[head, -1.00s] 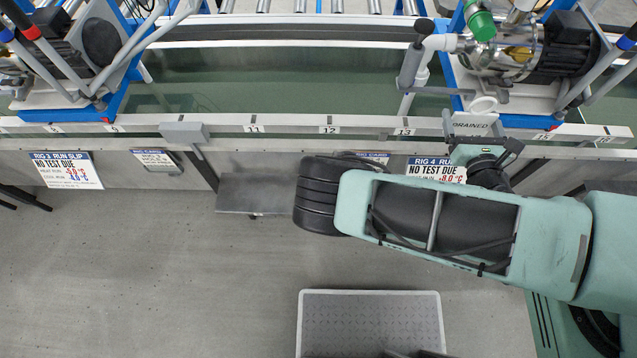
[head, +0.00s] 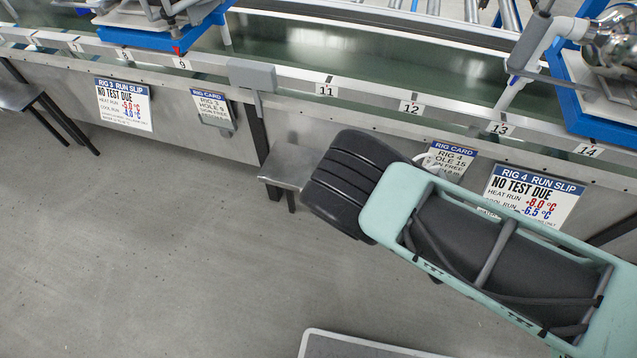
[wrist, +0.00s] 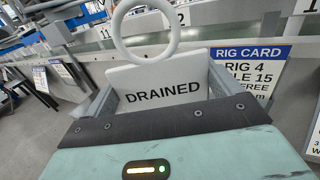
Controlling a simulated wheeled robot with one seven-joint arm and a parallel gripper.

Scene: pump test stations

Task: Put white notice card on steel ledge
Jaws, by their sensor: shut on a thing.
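The white notice card (wrist: 165,84), marked DRAINED and topped by a white ring (wrist: 146,30), is between the fingers of my gripper (wrist: 160,92). The gripper is shut on it and holds it up in front of the bench, by the RIG 4 card (wrist: 248,70). In the head view my arm hides the gripper and most of the card. The steel ledge (head: 288,163) is a flat grey plate low on the bench front, left of my arm's black end. Its right part is hidden behind the arm, and its visible top is bare.
A similar grey ledge (head: 17,96) with dark legs is at the far left. The RIG 3 slip (head: 124,105) and RIG 4 slip (head: 530,195) are on the bench front. A numbered rail (head: 370,101) runs above. A grey-topped platform (head: 350,347) is on otherwise open floor.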

